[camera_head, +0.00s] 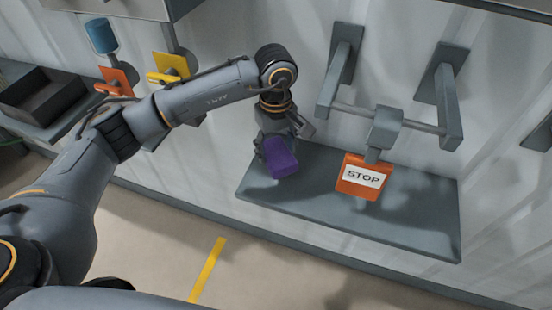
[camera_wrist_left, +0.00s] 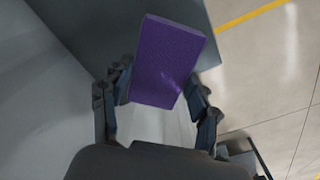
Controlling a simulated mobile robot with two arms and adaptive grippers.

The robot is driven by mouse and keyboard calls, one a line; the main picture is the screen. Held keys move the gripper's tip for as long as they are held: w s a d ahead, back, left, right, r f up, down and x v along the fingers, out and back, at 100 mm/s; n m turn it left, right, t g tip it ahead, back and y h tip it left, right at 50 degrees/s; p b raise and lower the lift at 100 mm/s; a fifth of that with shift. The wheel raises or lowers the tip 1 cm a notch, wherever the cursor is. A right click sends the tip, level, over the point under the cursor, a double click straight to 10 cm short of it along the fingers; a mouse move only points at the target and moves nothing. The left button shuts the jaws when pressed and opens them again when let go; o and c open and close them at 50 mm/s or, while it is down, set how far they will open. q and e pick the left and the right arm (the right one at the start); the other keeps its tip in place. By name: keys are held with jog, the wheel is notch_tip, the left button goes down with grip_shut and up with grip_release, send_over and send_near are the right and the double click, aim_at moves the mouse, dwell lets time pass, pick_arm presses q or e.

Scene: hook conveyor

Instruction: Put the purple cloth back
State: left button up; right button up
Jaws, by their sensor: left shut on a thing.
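The purple cloth (camera_head: 282,158) is a block-like purple piece at the left end of the grey shelf (camera_head: 420,222) in the head view. My left gripper (camera_head: 270,146) is shut on it from above. In the left wrist view the purple cloth (camera_wrist_left: 167,62) sits tilted between the two fingers of the left gripper (camera_wrist_left: 160,100). Whether the cloth touches the shelf or hangs just above it, I cannot tell. My right gripper is not in view.
An orange STOP sign (camera_head: 362,177) hangs from a grey hook fixture (camera_head: 386,128) over the shelf's middle. Orange (camera_head: 117,79) and yellow (camera_head: 170,66) pieces and a blue cylinder (camera_head: 101,36) are at upper left. A dark box (camera_head: 42,92) stands at far left.

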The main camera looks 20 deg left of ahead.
aim_at(275, 153)
pick_arm(q)
jog(key=f, duration=0.3)
jog(key=shift+s+p, duration=0.2)
jog(key=shift+p, duration=0.15)
notch_tip(275, 153, down, 3)
jog(key=shift+w+r+p, duration=0.1)
jog(key=shift+p, duration=0.95)
jog(key=shift+w+f, duration=0.1)
jog(key=shift+f, duration=0.35)
jog(key=shift+f, duration=0.1)
jog(key=o, duration=1.1)
